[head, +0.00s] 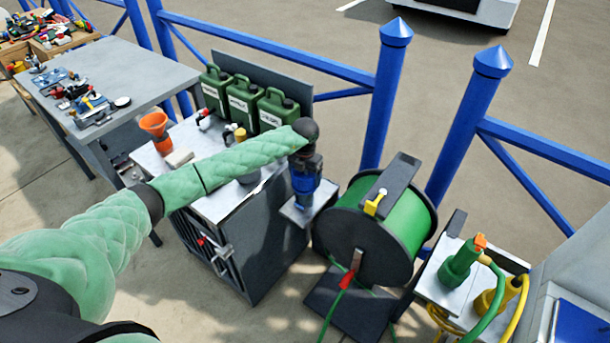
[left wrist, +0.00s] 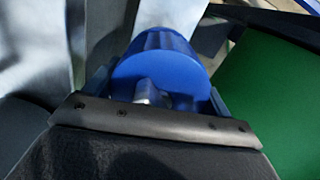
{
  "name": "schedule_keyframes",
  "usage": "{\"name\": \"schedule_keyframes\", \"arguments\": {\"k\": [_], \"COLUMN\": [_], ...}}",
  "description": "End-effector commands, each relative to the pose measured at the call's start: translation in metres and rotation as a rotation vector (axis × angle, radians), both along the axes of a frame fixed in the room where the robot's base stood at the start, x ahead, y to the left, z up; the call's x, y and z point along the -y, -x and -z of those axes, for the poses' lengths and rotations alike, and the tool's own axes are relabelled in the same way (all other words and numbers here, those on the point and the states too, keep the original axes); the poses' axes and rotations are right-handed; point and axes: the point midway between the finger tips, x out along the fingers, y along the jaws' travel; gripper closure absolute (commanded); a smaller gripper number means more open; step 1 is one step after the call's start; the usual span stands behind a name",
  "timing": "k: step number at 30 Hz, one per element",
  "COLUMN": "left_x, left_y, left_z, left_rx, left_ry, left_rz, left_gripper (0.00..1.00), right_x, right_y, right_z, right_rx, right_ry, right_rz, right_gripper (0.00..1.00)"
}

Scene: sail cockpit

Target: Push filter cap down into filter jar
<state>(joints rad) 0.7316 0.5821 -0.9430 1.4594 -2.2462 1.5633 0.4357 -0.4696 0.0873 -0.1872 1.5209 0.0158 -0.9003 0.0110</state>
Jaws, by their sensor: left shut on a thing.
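The blue filter cap (left wrist: 160,62) shows in the left wrist view as a ribbed round piece between my two fingers, with a small grey metal part on its near face. In the head view my left gripper (head: 305,168) points down and is shut on this blue piece (head: 304,186), over a small grey shelf beside the dark cabinet. The filter jar cannot be told apart from the cap; my gripper and the cap hide where they meet, so I cannot tell how deep the cap sits. My right gripper is not in view.
A hose reel (head: 372,225) with green hose stands close on the right of the shelf. Green canisters (head: 243,103) and an orange funnel (head: 154,125) stand on the cabinet (head: 262,235). A blue railing (head: 384,95) runs behind.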

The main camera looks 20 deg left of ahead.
Motion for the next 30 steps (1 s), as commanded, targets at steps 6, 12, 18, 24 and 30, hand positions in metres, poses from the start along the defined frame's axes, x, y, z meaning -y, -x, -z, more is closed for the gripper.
{"name": "schedule_keyframes", "arguments": {"k": [6,12,18,24,30], "left_x": [-0.0002,-0.0002,-0.0002,-0.0002,-0.0002], "left_y": [-0.0001,-0.0001,-0.0001,-0.0001,0.0000], "left_z": [0.0040,0.0072,0.0104,0.0095,0.0082], "left_rx": [0.000,0.000,0.000,0.000,0.000], "left_ry": [0.000,0.000,0.000,0.000,0.000], "left_rz": [0.000,0.000,0.000,0.000,0.000], "left_gripper": [0.44,0.44,0.44,0.08,0.08], "right_x": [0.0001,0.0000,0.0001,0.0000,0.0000], "right_y": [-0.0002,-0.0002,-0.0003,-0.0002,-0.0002], "right_z": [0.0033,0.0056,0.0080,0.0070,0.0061], "right_rx": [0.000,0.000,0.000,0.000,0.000], "right_ry": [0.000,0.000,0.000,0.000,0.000], "right_rz": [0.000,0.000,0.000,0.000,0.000], "right_gripper": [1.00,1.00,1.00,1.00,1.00]}}
